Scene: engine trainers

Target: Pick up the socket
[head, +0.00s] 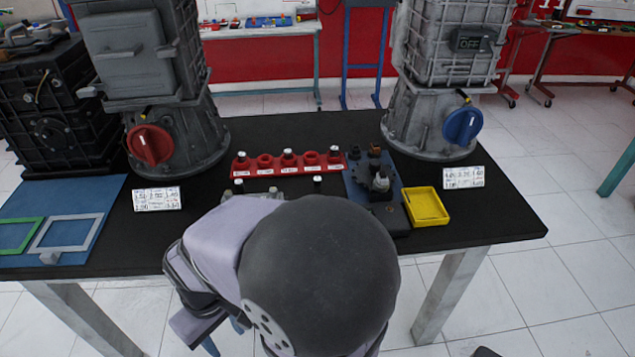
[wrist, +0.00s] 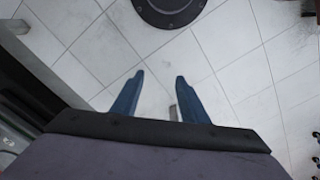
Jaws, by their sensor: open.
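A red rack (head: 288,163) lies on the black table, with several round seats along it. Dark sockets with pale tops stand in some seats, one of them in the middle (head: 288,154); other seats look empty. Which socket the task means cannot be told. My gripper (wrist: 159,78) is open and empty in the wrist view, its two blue fingers apart above the tiled floor. In the head view my arm fills the front centre and hides most of the gripper. The gripper is in front of the table, away from the rack, and no socket shows in the wrist view.
Small pale-topped pieces (head: 318,181) show in front of the rack, partly hidden by my arm. A blue fixture (head: 357,190) and yellow tray (head: 426,206) are right. Two grey engine housings (head: 178,136) (head: 428,128) stand behind. A blue mat (head: 100,195) lies left.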

